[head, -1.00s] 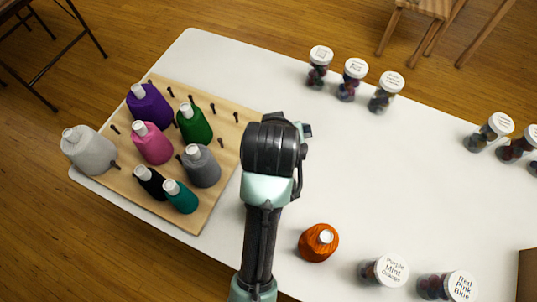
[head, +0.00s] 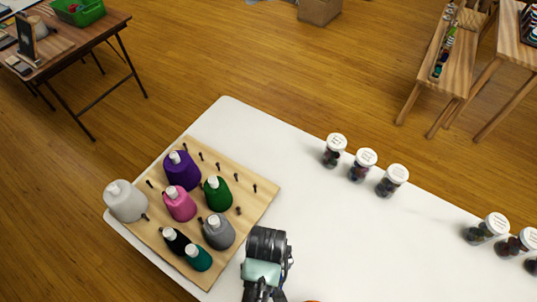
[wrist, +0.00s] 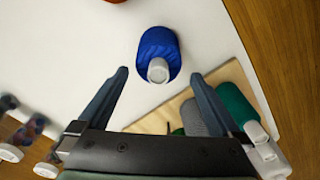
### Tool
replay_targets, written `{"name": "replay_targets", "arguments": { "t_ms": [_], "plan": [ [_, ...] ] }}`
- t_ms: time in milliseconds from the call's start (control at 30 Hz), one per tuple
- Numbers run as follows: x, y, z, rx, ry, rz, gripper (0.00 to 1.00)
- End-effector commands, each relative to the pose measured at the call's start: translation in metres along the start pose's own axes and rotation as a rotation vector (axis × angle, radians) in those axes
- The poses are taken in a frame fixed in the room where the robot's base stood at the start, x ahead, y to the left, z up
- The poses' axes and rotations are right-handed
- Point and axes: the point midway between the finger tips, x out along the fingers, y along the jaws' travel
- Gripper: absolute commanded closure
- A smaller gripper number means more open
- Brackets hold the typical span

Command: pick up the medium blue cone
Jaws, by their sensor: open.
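The medium blue cone (wrist: 158,43) stands on the white table in the wrist view, its white tip toward my gripper. My gripper (wrist: 160,76) is open, its two fingers apart and empty. The cone's tip shows centred between the fingertips; its body is beyond them, and no contact shows. In the head view the blue cone is not visible. There my wrist (head: 267,262) shows at the bottom edge, right of the board, with the fingers hidden.
The wooden peg board (head: 258,190) holds several cones, including a grey cone (head: 218,232) and a green cone (head: 217,193). Bare pegs stand at its back. Lidded jars (head: 364,165) line the table's far side. The middle of the white table (head: 350,235) is clear.

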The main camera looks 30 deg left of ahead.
Motion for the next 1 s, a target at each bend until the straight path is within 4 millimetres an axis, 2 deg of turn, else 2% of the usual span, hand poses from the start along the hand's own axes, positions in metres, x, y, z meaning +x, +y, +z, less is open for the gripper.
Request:
{"name": "replay_targets", "arguments": {
  "t_ms": [267, 533, 867, 1000],
  "plan": [
    [0.019, 0.001, 0.001, 0.001, -0.001, -0.001, 0.0],
    [0.054, 0.002, 0.003, 0.002, 0.001, 0.0, 0.0],
    [0.061, 0.002, 0.003, 0.002, 0.003, 0.001, 0.0],
    [0.061, 0.002, 0.003, 0.002, 0.003, 0.001, 0.23]
  ]
}}
